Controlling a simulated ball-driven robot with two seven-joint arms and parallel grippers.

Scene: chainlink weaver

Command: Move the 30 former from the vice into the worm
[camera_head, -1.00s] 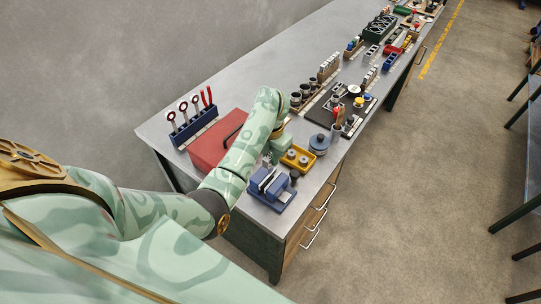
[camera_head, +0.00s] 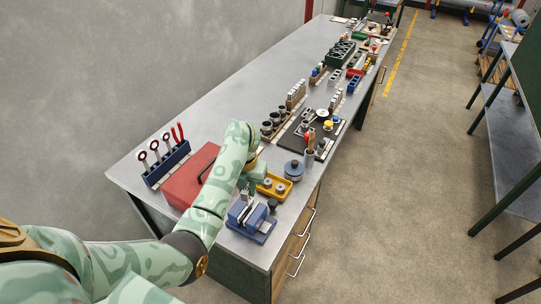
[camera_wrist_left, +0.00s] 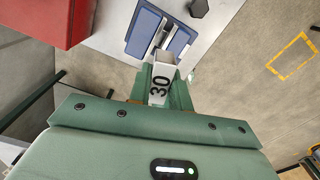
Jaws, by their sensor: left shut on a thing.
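The 30 former (camera_wrist_left: 160,85) is a pale block with a black "30" on it, seen in the left wrist view. My left gripper (camera_wrist_left: 162,98) is shut on it, with green fingers on both sides. The blue vice (camera_head: 250,219) stands at the bench's near end; it also shows beyond the former in the left wrist view (camera_wrist_left: 141,31). In the head view my left gripper (camera_head: 246,187) is just behind and above the vice, partly hidden by my arm. I cannot tell whether the former still touches the vice jaws. I cannot make out the worm for certain.
A red box (camera_head: 187,178) lies left of my arm. A yellow tray (camera_head: 273,186), a blue-grey round pot (camera_head: 294,170) and a dark knob (camera_head: 272,203) are close to the vice. A blue rack (camera_head: 167,164) holds tools. The bench's back strip is bare.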

